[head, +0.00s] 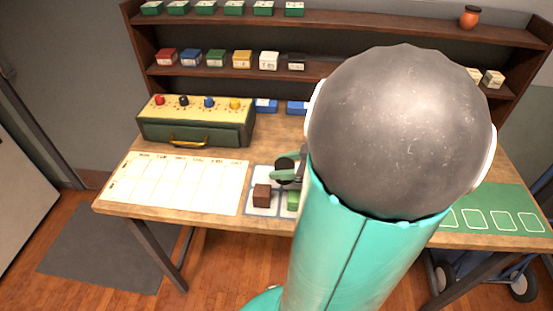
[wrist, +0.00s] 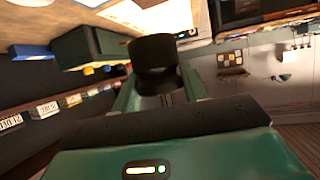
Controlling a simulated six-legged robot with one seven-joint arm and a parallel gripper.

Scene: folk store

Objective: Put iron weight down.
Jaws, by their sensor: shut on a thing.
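The iron weight (wrist: 153,52) is a dark, round, cylinder-like piece. In the wrist view it sits between the two green fingers of my gripper (wrist: 158,82), which is shut on it. In the head view the dark weight (head: 284,163) shows at the tip of my gripper (head: 288,172), over the grey-white mat (head: 251,208) at the middle front of the table. Whether the weight touches anything below cannot be told. My own arm hides much of the table to the right.
A brown block (head: 262,194) and a green block (head: 293,199) lie on the mat, close to my gripper. A white chart (head: 178,184) lies left, a green box with coloured knobs (head: 195,125) behind it. A shelf (head: 330,25) spans the back.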

